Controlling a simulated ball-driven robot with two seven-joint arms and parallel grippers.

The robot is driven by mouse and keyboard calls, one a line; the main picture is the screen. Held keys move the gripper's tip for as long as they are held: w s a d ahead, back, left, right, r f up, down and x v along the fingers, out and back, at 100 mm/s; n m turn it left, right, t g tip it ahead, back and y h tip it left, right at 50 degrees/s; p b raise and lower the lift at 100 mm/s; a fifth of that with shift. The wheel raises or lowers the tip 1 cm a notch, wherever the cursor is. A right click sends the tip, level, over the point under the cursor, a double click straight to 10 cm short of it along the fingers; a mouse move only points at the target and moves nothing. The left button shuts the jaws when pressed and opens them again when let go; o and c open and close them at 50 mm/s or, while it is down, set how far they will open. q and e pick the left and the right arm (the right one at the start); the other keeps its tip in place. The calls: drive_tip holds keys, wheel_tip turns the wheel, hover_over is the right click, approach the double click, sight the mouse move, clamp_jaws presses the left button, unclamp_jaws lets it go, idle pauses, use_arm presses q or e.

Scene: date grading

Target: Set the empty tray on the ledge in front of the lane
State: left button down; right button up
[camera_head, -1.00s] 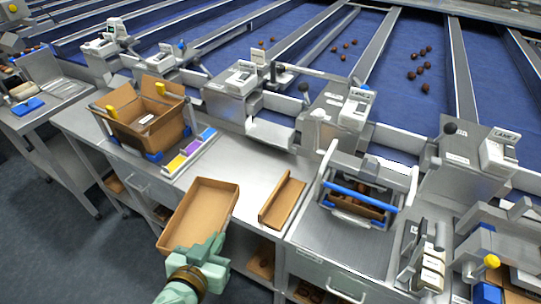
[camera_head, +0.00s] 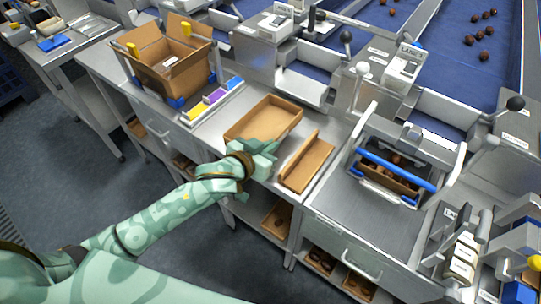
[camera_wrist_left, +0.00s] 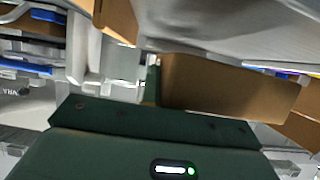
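The empty tray (camera_head: 240,126), shallow, brown and cardboard, is over the steel bench in the head view, close in front of the lane's metal ledge (camera_head: 300,86). The left wrist view shows the brown tray wall (camera_wrist_left: 225,88) against a dark green finger; the other finger is hidden. I cannot tell whether the tray touches the bench or hangs just above it. My right gripper is in neither view.
A narrow cardboard tray (camera_head: 309,160) lies just right of the gripper. An open cardboard box (camera_head: 160,77) and a strip of coloured blocks (camera_head: 213,95) stand to the left. A weighing station with a blue bar (camera_head: 398,170) stands to the right. Dates lie on the blue lane (camera_head: 450,55).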

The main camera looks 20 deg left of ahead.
use_arm(q)
drive_tip(key=shift+w+a+f, duration=0.15)
drive_tip(key=shift+w+f, duration=0.3)
drive_tip(key=shift+f, duration=0.1)
drive_tip(key=f+b, duration=0.1)
drive_tip(key=f, duration=0.1)
drive_tip(key=f+b, duration=0.1)
drive_tip(key=shift+w+f, duration=0.2)
drive_tip(key=shift+f, duration=0.2)
drive_tip(key=shift+r, duration=0.1)
drive_tip(key=c, duration=1.7)
unclamp_jaws()
